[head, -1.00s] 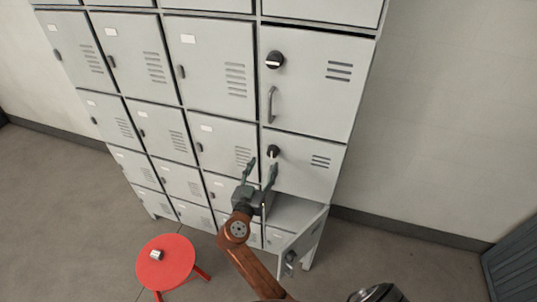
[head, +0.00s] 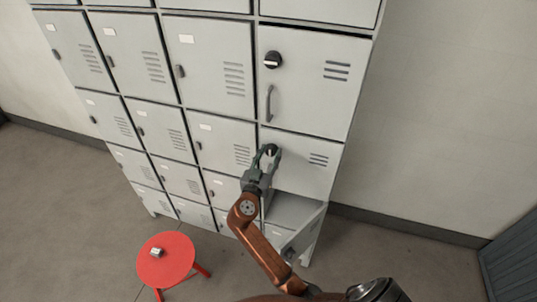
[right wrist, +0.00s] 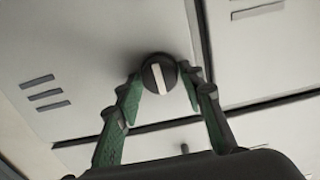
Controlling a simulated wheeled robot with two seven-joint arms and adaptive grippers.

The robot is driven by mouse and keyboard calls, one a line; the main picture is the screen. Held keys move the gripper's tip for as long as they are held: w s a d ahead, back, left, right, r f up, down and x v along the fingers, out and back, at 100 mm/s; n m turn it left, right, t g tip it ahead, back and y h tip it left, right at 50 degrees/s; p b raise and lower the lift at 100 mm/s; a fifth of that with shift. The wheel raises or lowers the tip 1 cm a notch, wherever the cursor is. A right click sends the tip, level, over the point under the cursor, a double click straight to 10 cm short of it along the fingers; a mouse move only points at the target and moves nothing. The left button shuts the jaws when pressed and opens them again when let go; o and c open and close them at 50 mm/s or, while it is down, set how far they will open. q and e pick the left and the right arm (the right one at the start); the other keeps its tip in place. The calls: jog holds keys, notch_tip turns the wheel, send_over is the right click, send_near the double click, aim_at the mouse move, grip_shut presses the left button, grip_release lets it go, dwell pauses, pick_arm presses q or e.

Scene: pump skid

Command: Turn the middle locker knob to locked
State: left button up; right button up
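The middle locker door (head: 304,177) in the right column is closed. Its round black knob (right wrist: 151,86) with a white pointer bar shows in the right wrist view, the bar nearly upright there and slightly tilted. In the head view the knob (head: 271,149) is partly covered by my right gripper (head: 268,157). The right gripper's green fingers (right wrist: 162,80) stand on either side of the knob, with narrow gaps that look open; contact is not clear. My left gripper is not in view.
The upper right door has a similar knob (head: 273,60) and a handle (head: 269,103). The lower right door (head: 304,237) hangs open below my gripper. A red stool (head: 175,262) with a small metal item (head: 156,252) stands at lower left.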

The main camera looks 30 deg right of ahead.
jog(key=c, duration=0.6)
jog(key=shift+a, duration=0.2)
jog(key=shift+c, duration=0.5)
jog(key=shift+d, duration=0.15)
jog(key=n, duration=0.4)
jog(key=shift+r, duration=0.1)
jog(key=n+p, duration=0.1)
jog(key=n, duration=0.2)
jog(key=shift+w+n, duration=0.1)
jog(key=shift+n, duration=0.2)
jog(key=n+p, duration=0.3)
jog(key=n, duration=0.2)
jog(key=shift+f+n+p, duration=0.2)
jog(key=shift+n+p, duration=1.2)
jog(key=shift+n, duration=1.3)
